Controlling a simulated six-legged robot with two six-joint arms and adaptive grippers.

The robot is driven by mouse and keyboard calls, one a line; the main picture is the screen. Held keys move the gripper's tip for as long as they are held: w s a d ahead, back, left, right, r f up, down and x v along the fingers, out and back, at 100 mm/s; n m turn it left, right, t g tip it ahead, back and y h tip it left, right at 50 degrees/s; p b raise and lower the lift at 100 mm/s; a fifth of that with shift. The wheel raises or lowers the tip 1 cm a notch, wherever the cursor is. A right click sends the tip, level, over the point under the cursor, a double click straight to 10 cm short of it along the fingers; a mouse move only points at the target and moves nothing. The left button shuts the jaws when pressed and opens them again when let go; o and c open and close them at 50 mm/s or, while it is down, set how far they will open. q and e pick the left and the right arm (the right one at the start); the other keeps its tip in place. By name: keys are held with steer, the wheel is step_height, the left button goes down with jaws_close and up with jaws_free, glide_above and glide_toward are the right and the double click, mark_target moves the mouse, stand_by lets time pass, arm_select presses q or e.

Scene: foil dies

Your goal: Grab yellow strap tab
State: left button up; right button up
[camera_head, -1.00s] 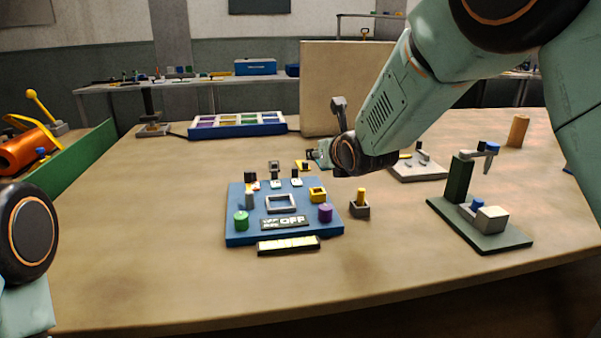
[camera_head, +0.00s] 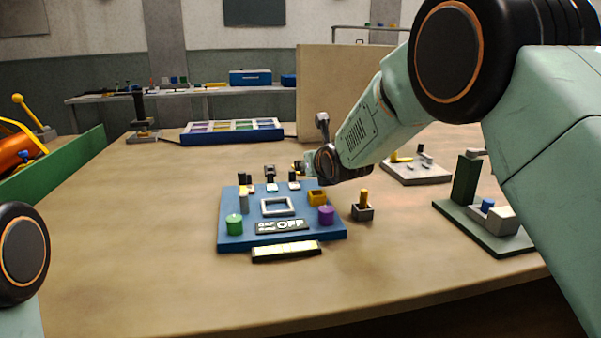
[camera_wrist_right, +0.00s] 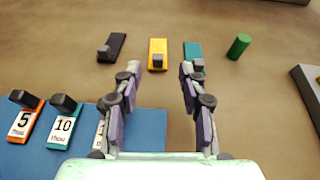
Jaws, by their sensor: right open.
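In the right wrist view, a yellow strap tab (camera_wrist_right: 157,50) with a small grey block at its near end lies flat on the tabletop. It lies between a dark tab (camera_wrist_right: 112,47) and a teal tab (camera_wrist_right: 193,52). My right gripper (camera_wrist_right: 160,68) is open and empty, its fingertips on either side of the yellow tab's near end in the picture, with no contact visible. In the head view my right gripper (camera_head: 303,167) is small and partly hidden by its wrist, behind the blue board (camera_head: 232,240). My left gripper is out of view.
The board carries numbered tabs, a green knob (camera_head: 234,225), a purple knob (camera_head: 326,215) and an OFF label. A green cylinder (camera_wrist_right: 238,46) lies right of the teal tab. A grey holder with a yellow peg (camera_head: 363,207) stands right of the board. The table's front is clear.

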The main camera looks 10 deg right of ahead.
mark_target(304, 176)
steer(key=b+x, duration=0.1)
steer(key=x, duration=0.2)
steer(key=shift+w+a+f, duration=0.2)
steer(key=shift+w, duration=0.05)
steer(key=shift+x, duration=0.9)
steer(key=shift+w+r, duration=0.1)
steer(key=shift+c, duration=0.3)
jaws_close()
